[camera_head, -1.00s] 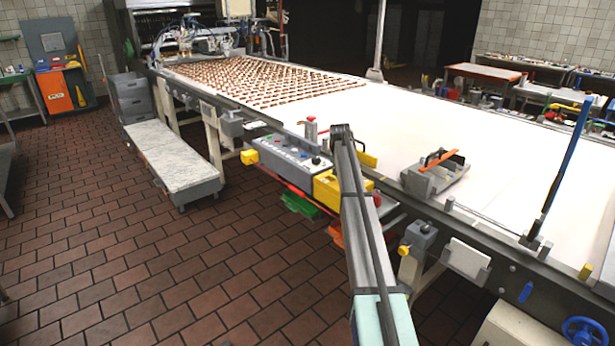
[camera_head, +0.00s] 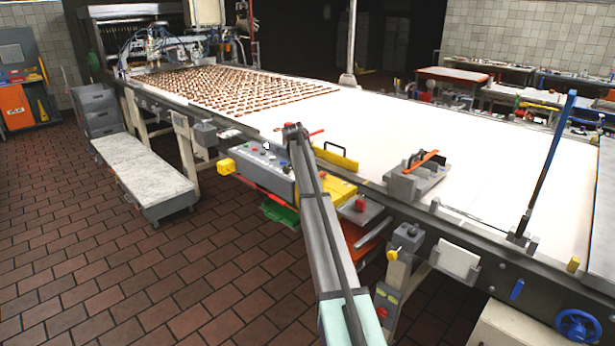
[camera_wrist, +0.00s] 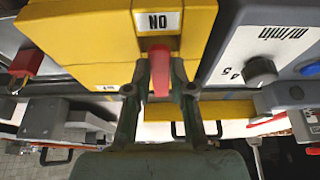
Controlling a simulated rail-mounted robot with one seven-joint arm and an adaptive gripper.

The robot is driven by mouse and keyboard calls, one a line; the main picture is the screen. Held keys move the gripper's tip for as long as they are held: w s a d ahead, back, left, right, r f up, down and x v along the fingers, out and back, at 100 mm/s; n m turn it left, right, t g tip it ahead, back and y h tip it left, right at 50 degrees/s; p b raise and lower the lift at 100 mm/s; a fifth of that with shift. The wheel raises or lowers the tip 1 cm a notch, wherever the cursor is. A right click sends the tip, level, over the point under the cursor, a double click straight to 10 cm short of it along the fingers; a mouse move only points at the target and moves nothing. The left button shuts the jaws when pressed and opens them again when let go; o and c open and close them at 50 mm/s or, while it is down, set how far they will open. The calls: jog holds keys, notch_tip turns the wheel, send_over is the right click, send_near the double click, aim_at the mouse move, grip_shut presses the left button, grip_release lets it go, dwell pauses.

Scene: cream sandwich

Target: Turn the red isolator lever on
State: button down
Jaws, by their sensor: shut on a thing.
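The red lever (camera_wrist: 160,70) stands against the front of a yellow box (camera_wrist: 80,35) in the wrist view. Its upper visible end is just below a white plate (camera_wrist: 158,20) that reads ON upside down. My gripper (camera_wrist: 160,88) is shut on the lever, with one dark finger on each side of it. In the head view the yellow box (camera_head: 335,188) sits at the conveyor's near side, partly behind my arm. My gripper and the lever cannot be made out clearly there.
A grey control panel (camera_head: 262,160) with buttons adjoins the yellow box. Its dial (camera_wrist: 260,70) is right of my gripper in the wrist view. The white conveyor (camera_head: 400,140) runs behind, and a low trolley (camera_head: 145,172) stands left.

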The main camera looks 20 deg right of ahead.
dwell(0.4)
jog(key=c, duration=1)
grip_release()
jog(key=shift+w, duration=0.1)
jog(key=v, duration=1.2)
jog(key=shift+d, duration=0.1)
